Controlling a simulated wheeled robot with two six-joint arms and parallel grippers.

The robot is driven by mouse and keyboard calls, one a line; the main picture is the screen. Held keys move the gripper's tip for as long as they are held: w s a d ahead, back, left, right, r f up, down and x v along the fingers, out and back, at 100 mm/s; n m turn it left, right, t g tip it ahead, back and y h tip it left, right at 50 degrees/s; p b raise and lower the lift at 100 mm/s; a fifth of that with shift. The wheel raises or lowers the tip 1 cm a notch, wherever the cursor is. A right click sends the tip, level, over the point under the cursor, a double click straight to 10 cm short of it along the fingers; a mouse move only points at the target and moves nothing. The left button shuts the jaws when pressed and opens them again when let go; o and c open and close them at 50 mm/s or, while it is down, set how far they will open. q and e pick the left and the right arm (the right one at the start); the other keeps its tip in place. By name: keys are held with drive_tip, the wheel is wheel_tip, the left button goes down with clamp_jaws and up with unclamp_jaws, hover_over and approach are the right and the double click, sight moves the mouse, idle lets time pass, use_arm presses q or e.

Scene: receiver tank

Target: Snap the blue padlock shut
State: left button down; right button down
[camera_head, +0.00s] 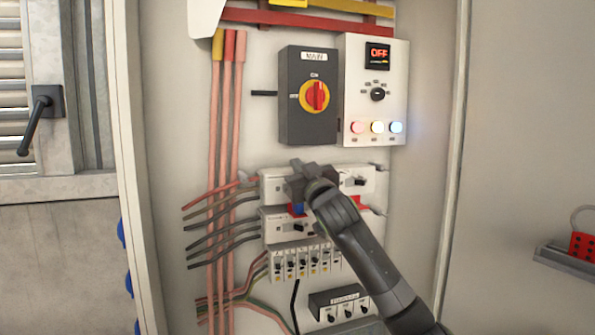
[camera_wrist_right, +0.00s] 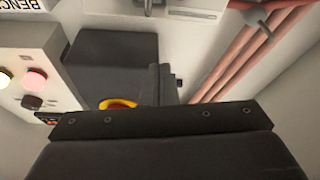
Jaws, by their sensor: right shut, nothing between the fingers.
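The blue padlock (camera_head: 297,209) shows in the head view as a small patch of blue just below my right gripper, with a bit of red beside it. My gripper hides most of it, so I cannot tell how its shackle stands. My right gripper (camera_head: 298,176) is shut and empty in front of the upper breaker row, just above the blue patch. In the right wrist view its dark fingers (camera_wrist_right: 155,86) rise from the gripper body, and I cannot make out the padlock there. My left gripper is not in view.
The grey MAIN switch box (camera_head: 291,122) with its red and yellow knob is above. Beside it is a white panel (camera_head: 362,120) with an OFF display and lamps. Cables run down the left. Breakers (camera_head: 298,265) sit below.

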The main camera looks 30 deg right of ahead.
drive_tip(key=d+b+v, duration=0.1)
drive_tip(key=b+v, duration=0.3)
drive_tip(key=v, duration=0.4)
drive_tip(key=shift+s+a+f, duration=0.2)
drive_tip(key=shift+a+f, duration=0.15)
drive_tip(key=shift+f, duration=0.15)
